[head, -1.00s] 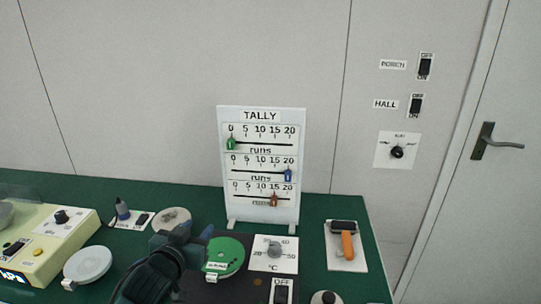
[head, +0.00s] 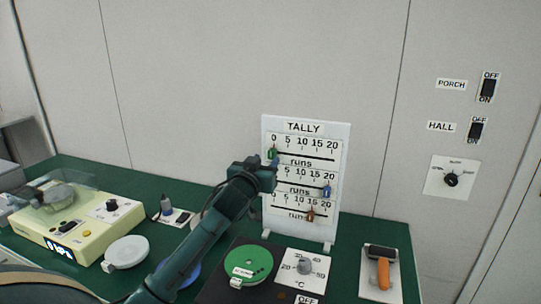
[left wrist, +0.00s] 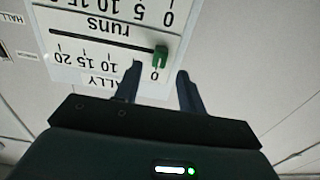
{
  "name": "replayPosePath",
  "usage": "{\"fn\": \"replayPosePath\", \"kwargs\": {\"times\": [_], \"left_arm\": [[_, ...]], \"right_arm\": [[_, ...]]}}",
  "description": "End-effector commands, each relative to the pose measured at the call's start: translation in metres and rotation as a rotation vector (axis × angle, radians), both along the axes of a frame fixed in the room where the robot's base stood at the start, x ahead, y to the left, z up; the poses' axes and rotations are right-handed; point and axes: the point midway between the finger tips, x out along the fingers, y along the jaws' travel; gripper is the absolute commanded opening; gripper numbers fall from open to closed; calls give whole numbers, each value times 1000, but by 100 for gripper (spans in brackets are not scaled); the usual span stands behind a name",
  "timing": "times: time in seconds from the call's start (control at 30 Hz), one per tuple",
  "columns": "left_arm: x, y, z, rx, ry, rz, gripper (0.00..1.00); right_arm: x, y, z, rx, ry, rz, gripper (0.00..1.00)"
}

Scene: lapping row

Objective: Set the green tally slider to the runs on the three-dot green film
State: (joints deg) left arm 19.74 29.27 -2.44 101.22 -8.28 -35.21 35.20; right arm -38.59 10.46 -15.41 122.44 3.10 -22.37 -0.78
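The white tally board (head: 292,222) stands at the table's back with three slider rows. The green slider (head: 271,152) is at the 0 end of the top row; it also shows in the left wrist view (left wrist: 161,58). My left gripper (head: 274,161) is at that slider. In the left wrist view its fingers (left wrist: 160,72) are open, with the slider between the tips and no visible grip. A green disc (head: 252,258) with a small white label (head: 242,272) lies on a dark plate; its dots and writing are too small to read. My right gripper is not in view.
The blue slider (head: 327,191) is near 20 and the orange slider (head: 310,215) between 10 and 15. A temperature dial (head: 304,266), an orange-handled roller (head: 383,272), a white round dish (head: 127,250) and a cream machine (head: 88,246) stand on the green table.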

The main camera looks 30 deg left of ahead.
Motion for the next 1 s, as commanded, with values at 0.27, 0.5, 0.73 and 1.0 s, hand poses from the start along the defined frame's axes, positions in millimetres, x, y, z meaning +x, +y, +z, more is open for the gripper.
{"fn": "replayPosePath", "kwargs": {"times": [0.27, 0.5, 0.73, 1.0], "left_arm": [[36, 9, 0, 0, 0, 0, 40], [44, 10, 0, 0, 0, -1, 40], [44, 10, -1, 0, 1, -1, 38], [44, 10, -1, 0, 1, -1, 15]], "right_arm": [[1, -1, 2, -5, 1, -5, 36], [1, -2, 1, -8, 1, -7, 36], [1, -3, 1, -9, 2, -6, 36], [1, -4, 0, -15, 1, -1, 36]]}}
